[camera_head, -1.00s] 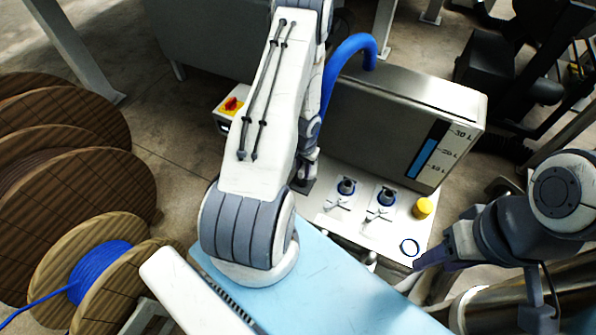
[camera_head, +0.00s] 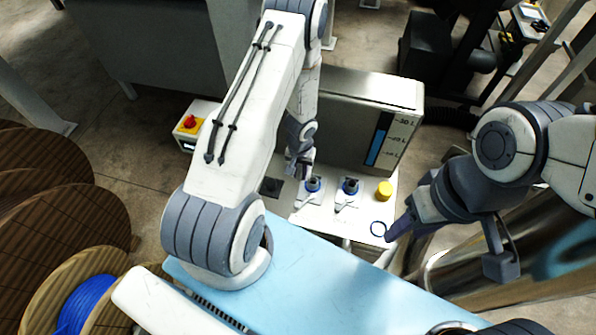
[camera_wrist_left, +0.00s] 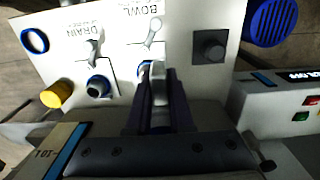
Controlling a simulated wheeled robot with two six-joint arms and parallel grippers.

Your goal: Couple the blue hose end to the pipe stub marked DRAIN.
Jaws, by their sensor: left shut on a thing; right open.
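The DRAIN stub (camera_head: 352,187) has a blue collar and stands upright on the white panel, beside the yellow knob. It also shows in the left wrist view (camera_wrist_left: 97,86), near the printed word DRAIN. The similar BOWL stub (camera_head: 313,186) stands to its left. My left gripper (camera_head: 299,168) is low beside the BOWL stub. In the left wrist view its fingers (camera_wrist_left: 160,88) are shut on a pale grey part (camera_wrist_left: 158,82) that I cannot identify clearly. My right gripper (camera_head: 392,234) is open, close to a dark-blue ring (camera_head: 380,228).
A steel tank (camera_head: 345,125) with a level gauge stands behind the stubs. The yellow knob (camera_head: 384,190) is right of DRAIN. Each stub has a small lever in front. A switch box (camera_head: 196,125) stands left. A light-blue surface (camera_head: 330,280) lies in front.

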